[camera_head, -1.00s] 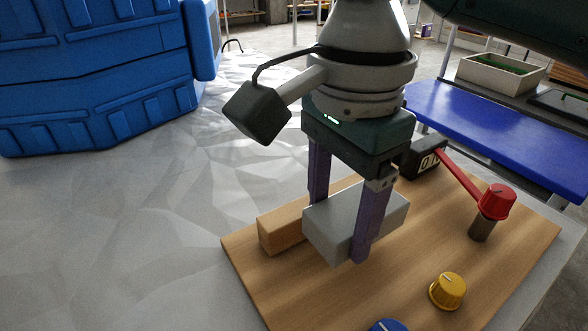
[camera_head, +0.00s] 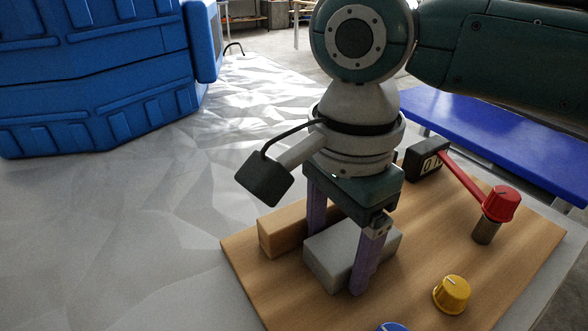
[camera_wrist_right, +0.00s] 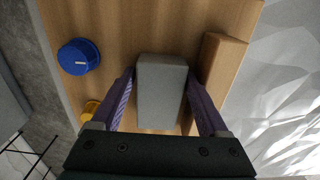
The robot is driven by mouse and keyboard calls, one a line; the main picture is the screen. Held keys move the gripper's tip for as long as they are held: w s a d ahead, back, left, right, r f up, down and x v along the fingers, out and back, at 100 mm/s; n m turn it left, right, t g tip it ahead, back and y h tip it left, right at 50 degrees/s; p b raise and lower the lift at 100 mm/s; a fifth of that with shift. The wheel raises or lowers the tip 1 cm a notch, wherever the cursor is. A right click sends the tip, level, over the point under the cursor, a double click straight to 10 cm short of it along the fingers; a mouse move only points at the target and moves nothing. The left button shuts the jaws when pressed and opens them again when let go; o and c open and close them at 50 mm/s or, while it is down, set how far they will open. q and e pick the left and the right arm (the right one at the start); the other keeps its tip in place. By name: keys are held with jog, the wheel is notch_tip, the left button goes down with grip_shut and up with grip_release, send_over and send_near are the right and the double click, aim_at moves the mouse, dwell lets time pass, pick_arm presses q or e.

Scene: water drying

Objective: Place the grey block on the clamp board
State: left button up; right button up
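The grey block (camera_head: 330,264) lies flat on the wooden clamp board (camera_head: 285,290), next to a wooden bar (camera_head: 281,238) fixed along its left side. My right gripper (camera_head: 338,250) points down over the block, one finger on each side. In the right wrist view the block (camera_wrist_right: 161,92) lies between the purple fingers, with narrow gaps, so the right gripper (camera_wrist_right: 160,75) looks open around it. The near finger hides part of the block in the head view. My left gripper is not in view.
A red lever with a red knob (camera_head: 499,203), a black counter (camera_head: 426,163), a yellow knob (camera_head: 452,294) and a blue knob (camera_wrist_right: 79,56) are on the board. A large blue case (camera_head: 95,80) stands at the left. The pale table between is clear.

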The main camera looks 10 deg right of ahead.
aim_at(338, 247)
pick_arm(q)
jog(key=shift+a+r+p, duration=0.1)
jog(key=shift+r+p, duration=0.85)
pick_arm(e)
notch_tip(338, 247, up, 12)
jog(key=shift+r, duration=0.15)
